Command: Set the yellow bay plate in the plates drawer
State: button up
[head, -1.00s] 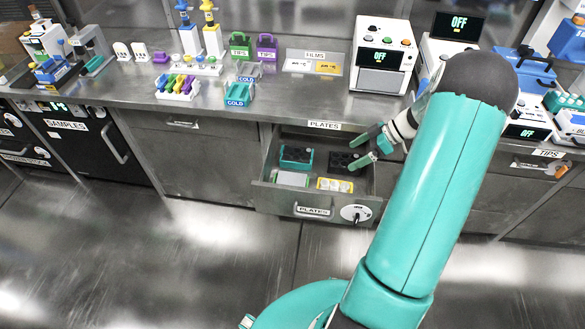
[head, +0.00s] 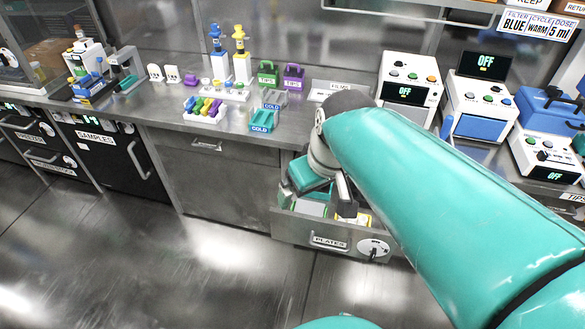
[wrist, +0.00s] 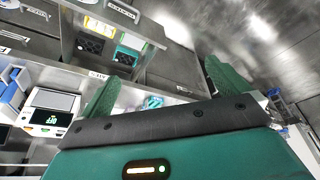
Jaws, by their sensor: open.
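The plates drawer (head: 300,232) is pulled open below the counter; it also shows upside down at the top of the wrist view (wrist: 140,72). A white and yellow plate (head: 364,218) lies in its front right part, partly hidden by my gripper; it shows in the wrist view (wrist: 97,28) too. My gripper (wrist: 160,72) is open, with two green fingers apart and nothing between them. In the head view it hangs over the drawer, and my arm hides the drawer's right side.
A green and white plate (wrist: 131,40), a black rack (wrist: 91,45) and a teal-edged rack (wrist: 125,56) also lie in the drawer. The counter above holds a blue cold block (head: 262,121), a tube rack (head: 204,110) and several machines. The floor at left is clear.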

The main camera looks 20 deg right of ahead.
jog(key=s, duration=0.1)
jog(key=s+a+r+m+t, duration=0.1)
jog(key=s+a+m, duration=0.1)
jog(key=s, duration=0.1)
jog(key=shift+s+a+r+t+h, duration=0.1)
jog(key=shift+a+r+t+h, duration=0.05)
jog(key=shift+a+t+h, duration=0.2)
jog(key=shift+d, duration=0.1)
dwell(0.7)
